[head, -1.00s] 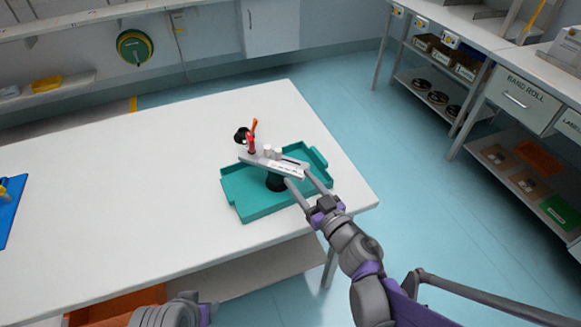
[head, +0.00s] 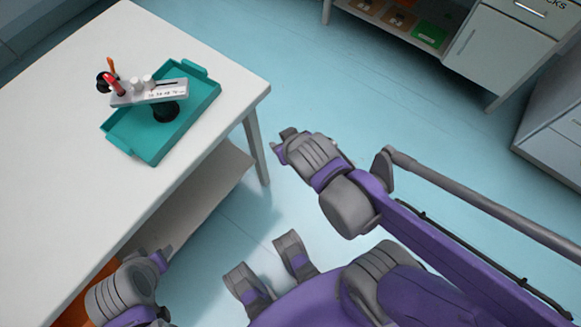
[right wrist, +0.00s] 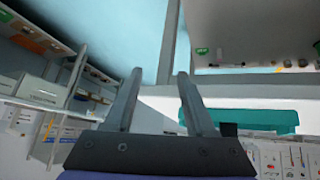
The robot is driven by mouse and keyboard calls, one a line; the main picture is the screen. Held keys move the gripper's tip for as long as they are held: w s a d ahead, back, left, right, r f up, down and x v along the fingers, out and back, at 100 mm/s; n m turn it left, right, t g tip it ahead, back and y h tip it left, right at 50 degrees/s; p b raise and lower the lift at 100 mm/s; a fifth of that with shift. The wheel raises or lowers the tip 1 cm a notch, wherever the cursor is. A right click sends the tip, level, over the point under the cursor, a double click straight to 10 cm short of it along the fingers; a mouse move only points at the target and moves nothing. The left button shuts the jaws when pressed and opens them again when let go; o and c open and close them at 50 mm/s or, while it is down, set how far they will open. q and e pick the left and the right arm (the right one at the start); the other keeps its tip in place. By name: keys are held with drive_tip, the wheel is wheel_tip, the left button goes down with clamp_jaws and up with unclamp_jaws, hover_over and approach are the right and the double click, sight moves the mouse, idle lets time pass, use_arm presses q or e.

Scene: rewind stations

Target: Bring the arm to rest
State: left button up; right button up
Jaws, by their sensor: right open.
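My right arm is folded in from the right of the head view, over the floor and clear of the table. Its gripper end (head: 286,140) is right of the table corner, with the fingers hardly visible there. In the right wrist view my right gripper (right wrist: 160,75) has its two fingers apart with nothing between them. My left arm's grey and purple links (head: 122,292) show at the lower left of the head view, by the table's front edge. Its fingers are not visible.
The white table (head: 55,120) carries a teal tray (head: 190,112). A grey fixture (head: 150,93) on a black base stands over the tray, with white knobs and red and orange parts. A lower shelf (head: 190,195) is beneath. Open floor (head: 330,65) separates the table from cabinets (head: 500,55).

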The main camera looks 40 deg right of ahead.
drive_tip(key=s+a+f+n+g+y, duration=0.1)
drive_tip(key=s+a+f+g, duration=0.1)
drive_tip(key=s, duration=0.4)
drive_tip(key=shift+s+a+f+g, duration=0.15)
drive_tip(key=shift+s+a+g, duration=0.2)
drive_tip(key=shift+s+g, duration=0.05)
wheel_tip(320, 180, up, 13)
drive_tip(key=w+p, duration=0.1)
drive_tip(key=p, duration=1.1)
drive_tip(key=shift+w+t, duration=0.3)
drive_tip(key=shift+w, duration=0.05)
